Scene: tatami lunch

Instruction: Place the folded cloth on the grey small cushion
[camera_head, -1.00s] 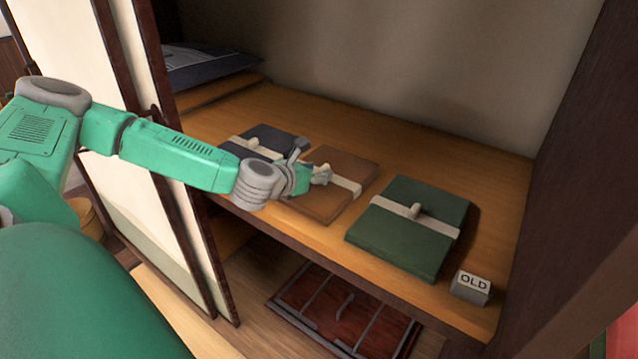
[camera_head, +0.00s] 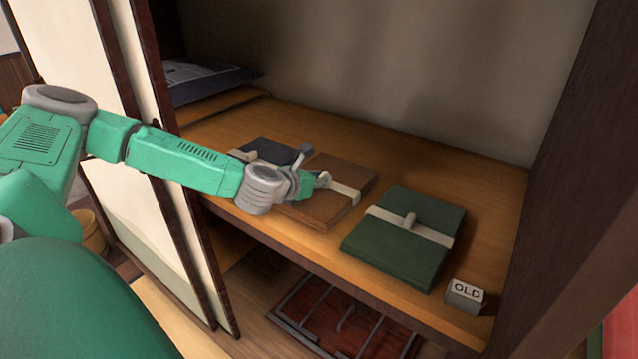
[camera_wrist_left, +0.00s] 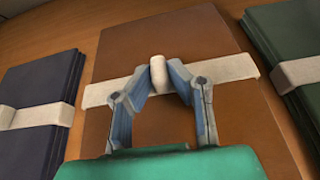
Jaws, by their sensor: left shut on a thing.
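Three flat folded bundles, likely cloths, lie in a row on a wooden shelf, each with a cream band and a small toggle: a navy one (camera_head: 272,151), a brown one (camera_head: 343,173) and a green one (camera_head: 415,248). My left gripper (camera_head: 319,181) is shut on the toggle of the brown bundle. In the left wrist view its fingertips (camera_wrist_left: 160,76) close around the cream toggle (camera_wrist_left: 157,73), above the band of the brown bundle (camera_wrist_left: 195,38). The brown bundle looks flat on the shelf. I cannot make out a grey small cushion for certain. My right gripper is not in view.
A dark grey-blue flat thing (camera_head: 208,80) lies at the back left of the shelf (camera_head: 480,170). A small block marked OLD (camera_head: 465,295) stands at the front right. A sliding panel (camera_head: 135,180) is at left, a dark post (camera_head: 575,140) at right. A reddish-brown slatted panel (camera_head: 345,318) lies below.

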